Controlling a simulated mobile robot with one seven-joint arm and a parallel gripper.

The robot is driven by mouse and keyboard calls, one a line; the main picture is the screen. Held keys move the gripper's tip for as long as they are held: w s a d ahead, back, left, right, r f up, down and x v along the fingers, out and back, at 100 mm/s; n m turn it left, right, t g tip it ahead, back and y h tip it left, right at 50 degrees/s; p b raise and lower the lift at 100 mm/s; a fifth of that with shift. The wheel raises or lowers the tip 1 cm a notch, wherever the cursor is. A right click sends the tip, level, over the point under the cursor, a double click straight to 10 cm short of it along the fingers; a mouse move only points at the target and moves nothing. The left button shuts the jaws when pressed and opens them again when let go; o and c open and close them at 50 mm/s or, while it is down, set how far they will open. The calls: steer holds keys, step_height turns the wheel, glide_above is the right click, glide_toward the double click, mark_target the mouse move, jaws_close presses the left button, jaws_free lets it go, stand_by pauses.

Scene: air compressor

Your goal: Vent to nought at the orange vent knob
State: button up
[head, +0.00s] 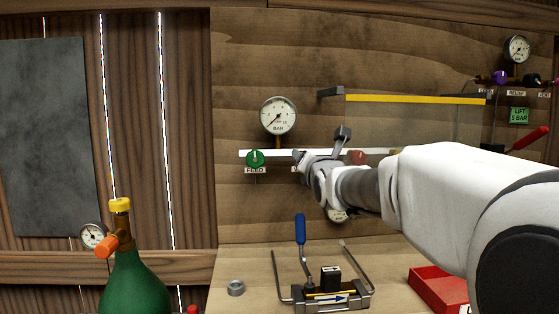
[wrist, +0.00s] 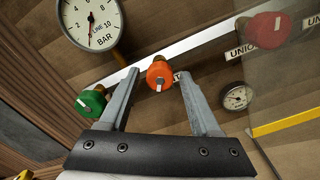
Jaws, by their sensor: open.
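The orange vent knob (wrist: 160,75) sits on a white rail in the wrist view, with a white mark on its face. My gripper (wrist: 158,71) is open, one fingertip on each side of the knob, with a gap visible on both sides. How deep the fingers reach around it I cannot tell. In the head view my gripper (head: 320,150) hides the orange knob. The line gauge (head: 278,117) hangs above the rail, its needle pointing lower left near the low end of the scale. It also shows in the wrist view (wrist: 92,18).
The green feed knob (head: 255,158) is left of my gripper. A red knob (head: 357,157) is to the right, behind a clear guard with a yellow strip (head: 415,99). A blue-handled clamp (head: 300,230) and a red tray (head: 437,288) stand on the bench below.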

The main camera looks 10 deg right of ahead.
steer(key=shift+s, duration=0.1)
steer(key=s, duration=0.6)
stand_by(0.5)
